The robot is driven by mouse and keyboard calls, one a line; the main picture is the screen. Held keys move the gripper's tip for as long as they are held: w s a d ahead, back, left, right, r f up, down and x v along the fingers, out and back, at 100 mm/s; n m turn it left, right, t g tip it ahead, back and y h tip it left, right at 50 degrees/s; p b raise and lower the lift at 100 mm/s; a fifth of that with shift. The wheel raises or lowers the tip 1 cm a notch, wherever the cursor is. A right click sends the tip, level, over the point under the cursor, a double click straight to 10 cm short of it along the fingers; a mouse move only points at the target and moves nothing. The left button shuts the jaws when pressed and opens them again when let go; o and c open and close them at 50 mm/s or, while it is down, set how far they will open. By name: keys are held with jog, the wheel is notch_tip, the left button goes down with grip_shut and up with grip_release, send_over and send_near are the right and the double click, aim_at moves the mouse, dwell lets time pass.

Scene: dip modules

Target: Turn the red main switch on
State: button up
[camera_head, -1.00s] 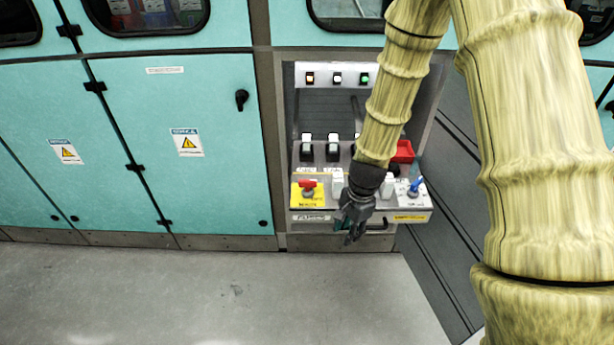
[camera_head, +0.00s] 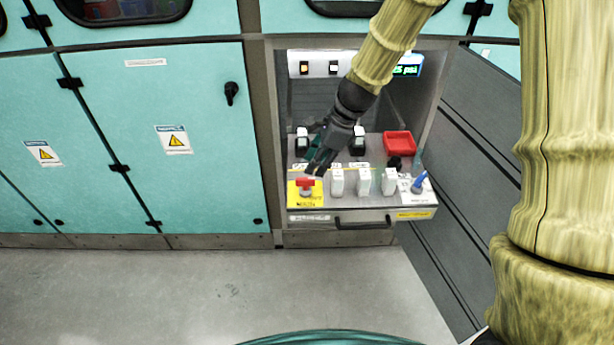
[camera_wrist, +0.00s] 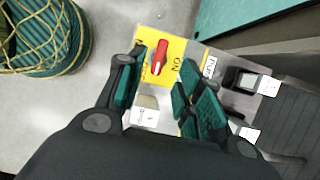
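The red main switch (camera_head: 306,184) is a red handle on a yellow plate (camera_head: 306,200) at the left front of the control panel. In the wrist view the red switch (camera_wrist: 159,57) lies just beyond and between my fingertips, with "ON" lettering on the plate to its right. My gripper (camera_head: 317,166) is just above and slightly behind the switch in the head view. In the wrist view my gripper (camera_wrist: 162,75) has its fingers spread apart with nothing between them. No contact with the switch is visible.
White modules (camera_head: 337,181) stand in a row right of the switch. A blue-handled switch (camera_head: 419,183) and a red tray (camera_head: 399,143) are at the panel's right. Black-and-white switches (camera_head: 301,139) stand behind. A drawer handle (camera_head: 362,222) is below the front edge. Floor in front is clear.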

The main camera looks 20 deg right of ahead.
aim_at(306, 178)
jog(key=shift+x, duration=3.35)
grip_shut()
